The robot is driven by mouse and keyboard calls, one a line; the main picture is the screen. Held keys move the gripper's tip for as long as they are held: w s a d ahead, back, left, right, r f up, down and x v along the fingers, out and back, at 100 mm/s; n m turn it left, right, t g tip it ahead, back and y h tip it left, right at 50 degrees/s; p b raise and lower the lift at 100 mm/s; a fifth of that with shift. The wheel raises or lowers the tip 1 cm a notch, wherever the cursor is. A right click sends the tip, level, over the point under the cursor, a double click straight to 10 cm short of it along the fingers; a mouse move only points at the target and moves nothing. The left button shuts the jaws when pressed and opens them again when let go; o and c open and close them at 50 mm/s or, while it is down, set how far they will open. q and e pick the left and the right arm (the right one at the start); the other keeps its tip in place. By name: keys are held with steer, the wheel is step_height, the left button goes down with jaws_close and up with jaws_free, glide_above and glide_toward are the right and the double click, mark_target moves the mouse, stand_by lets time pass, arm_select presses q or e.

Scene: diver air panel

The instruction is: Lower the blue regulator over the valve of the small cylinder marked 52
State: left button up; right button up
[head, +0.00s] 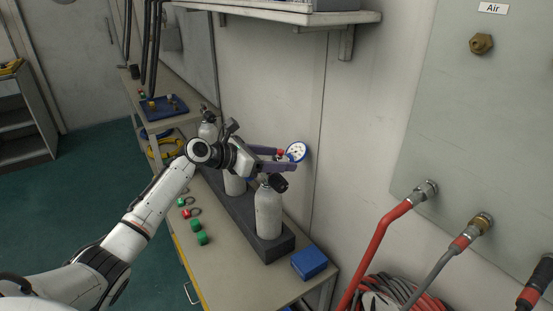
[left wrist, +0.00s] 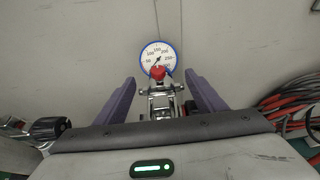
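The blue regulator shows as a blue-rimmed white gauge (head: 296,151) with a red knob and metal body, near the wall. In the left wrist view the gauge (left wrist: 158,57) stands above the red knob, upright. Small grey cylinders stand in a dark rack: a near one (head: 268,212) with a black valve just below the fingers, one behind (head: 234,184), and a far one (head: 208,131). No number 52 is readable.
The dark rack (head: 272,250) stands on the bench (head: 237,275). A blue box (head: 309,262) lies right of it; green caps (head: 202,238) lie left. A shelf (head: 290,14) juts out above. Red hoses (head: 380,236) hang at the right.

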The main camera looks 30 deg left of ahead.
arm_select(q)
steer(key=shift+o, duration=1.3)
steer(key=shift+s+f, duration=0.1)
steer(key=shift+f, duration=0.15)
steer(key=v, duration=1)
steer(key=shift+s+r, duration=0.1)
steer(key=shift+r, duration=0.2)
